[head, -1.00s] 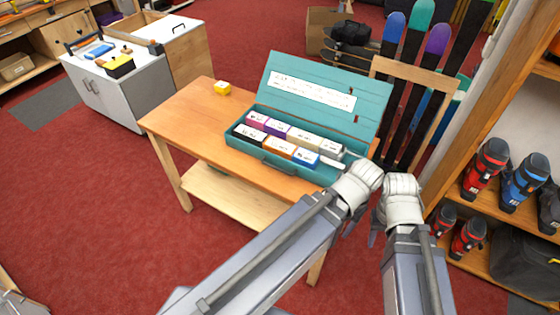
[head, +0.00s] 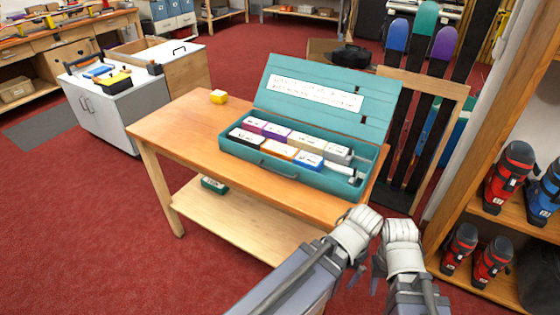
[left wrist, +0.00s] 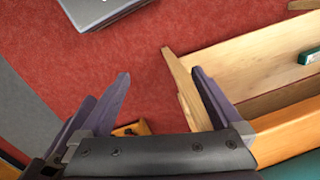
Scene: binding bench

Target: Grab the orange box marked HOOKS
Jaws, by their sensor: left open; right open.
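The orange box (head: 279,150) sits in the front row of an open teal case (head: 228,147) on the wooden table, between a black box (head: 245,138) and a blue box (head: 308,161). Its white top label is too small to read. My right gripper (head: 377,272) is open and empty, in front of the table's right end, low and to the right of the case. My left gripper (left wrist: 161,76) is open in the left wrist view, with nothing between its fingers; in the head view it is close beside the right one, partly hidden.
Purple (head: 275,132), beige (head: 306,143) and grey (head: 338,154) boxes are among those in the back row. The case's lid (head: 325,80) stands open behind. A yellow box (head: 218,97) is on the table, a green box (head: 214,185) on its lower shelf. Boot shelves (head: 480,285) stand right.

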